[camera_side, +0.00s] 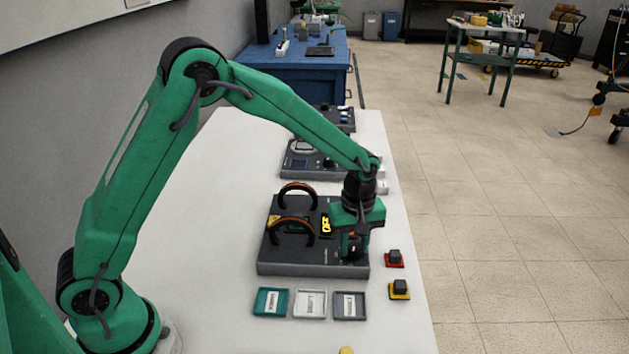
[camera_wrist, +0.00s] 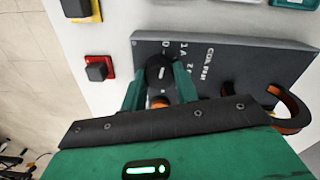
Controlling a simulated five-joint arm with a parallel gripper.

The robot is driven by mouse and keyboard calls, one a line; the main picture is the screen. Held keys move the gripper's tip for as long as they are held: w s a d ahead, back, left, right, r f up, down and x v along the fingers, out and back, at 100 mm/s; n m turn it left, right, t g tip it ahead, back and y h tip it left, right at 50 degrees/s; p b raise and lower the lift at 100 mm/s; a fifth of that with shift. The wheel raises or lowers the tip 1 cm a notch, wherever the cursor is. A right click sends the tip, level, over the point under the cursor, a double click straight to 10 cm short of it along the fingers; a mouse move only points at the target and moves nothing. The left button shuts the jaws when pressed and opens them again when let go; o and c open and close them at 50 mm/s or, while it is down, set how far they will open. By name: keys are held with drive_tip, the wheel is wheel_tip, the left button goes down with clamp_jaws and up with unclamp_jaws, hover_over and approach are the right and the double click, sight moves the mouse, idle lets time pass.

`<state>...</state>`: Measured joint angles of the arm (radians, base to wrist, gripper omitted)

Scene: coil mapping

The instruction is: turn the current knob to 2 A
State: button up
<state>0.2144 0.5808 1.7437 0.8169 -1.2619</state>
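The current knob (camera_wrist: 160,70) is a dark round dial with a small pale mark on its face, near the edge of the grey panel (camera_wrist: 235,55) in the wrist view. Pale lettering beside it includes what looks like "1 A"; the rest is too small to read surely. My gripper (camera_wrist: 158,82) has its two green fingers apart, one on each side of the knob. Whether they touch it I cannot tell. In the side view my gripper (camera_side: 355,250) is down at the right front of the coil unit (camera_side: 315,268) and hides the knob.
Two dark coil rings (camera_side: 297,195) stand on the unit. A red-based block (camera_side: 394,258) and a yellow-based block (camera_side: 400,289) lie to the right. Several small trays (camera_side: 310,304) are in front. Another grey instrument (camera_side: 300,160) stands behind on the white table (camera_side: 200,240).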

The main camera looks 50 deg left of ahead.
drive_tip(key=shift+m, duration=0.3)
drive_tip(key=m, duration=0.7)
drive_tip(key=shift+m, duration=0.3)
drive_tip(key=m, duration=0.3)
drive_tip(key=shift+m, duration=2.3)
drive_tip(key=o, duration=1)
